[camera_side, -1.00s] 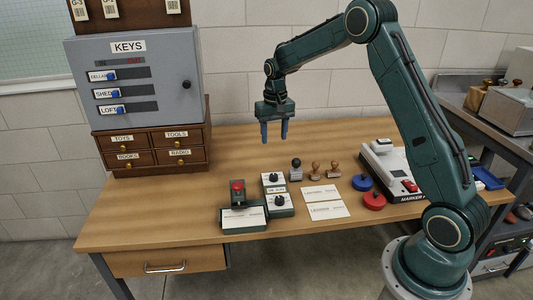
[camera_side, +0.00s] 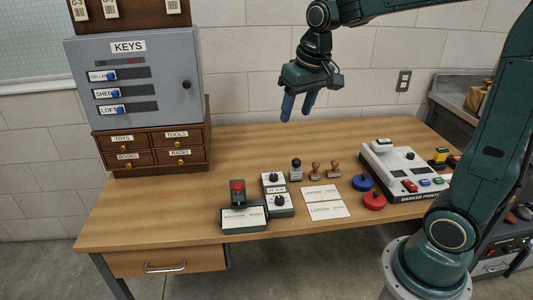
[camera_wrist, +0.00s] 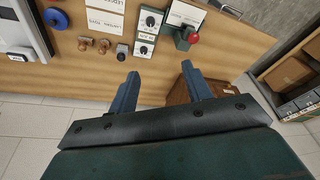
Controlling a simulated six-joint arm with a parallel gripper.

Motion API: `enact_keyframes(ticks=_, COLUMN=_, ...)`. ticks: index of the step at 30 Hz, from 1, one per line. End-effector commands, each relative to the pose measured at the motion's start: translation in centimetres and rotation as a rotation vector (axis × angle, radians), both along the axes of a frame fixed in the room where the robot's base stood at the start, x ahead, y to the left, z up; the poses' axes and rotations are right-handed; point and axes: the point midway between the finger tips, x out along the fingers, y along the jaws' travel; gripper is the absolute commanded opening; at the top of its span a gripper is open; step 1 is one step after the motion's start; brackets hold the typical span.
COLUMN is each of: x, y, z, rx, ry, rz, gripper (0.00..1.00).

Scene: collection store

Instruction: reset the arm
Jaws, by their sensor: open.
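My gripper (camera_side: 298,108) is raised in the air above the back of the desk, in front of the block wall. Its two blue fingers are apart with nothing between them, and they touch nothing. In the wrist view my gripper (camera_wrist: 162,92) also shows open and empty, with the desk top beyond its fingertips.
The desk (camera_side: 240,150) holds a grey key cabinet (camera_side: 165,80) on wooden drawers at left. A device with a red button (camera_side: 237,188), dial boxes (camera_side: 278,205), stamps (camera_side: 315,171), cards (camera_side: 325,210), blue and red round pieces and a marker printer (camera_side: 380,160) stand on it. The desk's back middle is clear.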

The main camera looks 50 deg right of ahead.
Motion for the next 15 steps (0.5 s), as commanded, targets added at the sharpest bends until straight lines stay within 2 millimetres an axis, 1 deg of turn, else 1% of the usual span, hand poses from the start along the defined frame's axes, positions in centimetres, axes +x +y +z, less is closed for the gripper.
enact_keyframes(ticks=1, x=-1.1, y=0.6, z=0.5, rx=-0.004, ry=-0.016, rz=0.015, gripper=0.49)
enact_keyframes(ticks=6, x=-4.4, y=2.0, z=1.5, rx=-0.015, ry=-0.058, rz=0.064, gripper=0.49)
enact_keyframes(ticks=15, x=-10.3, y=4.1, z=2.0, rx=-0.034, ry=-0.131, rz=0.147, gripper=0.49)
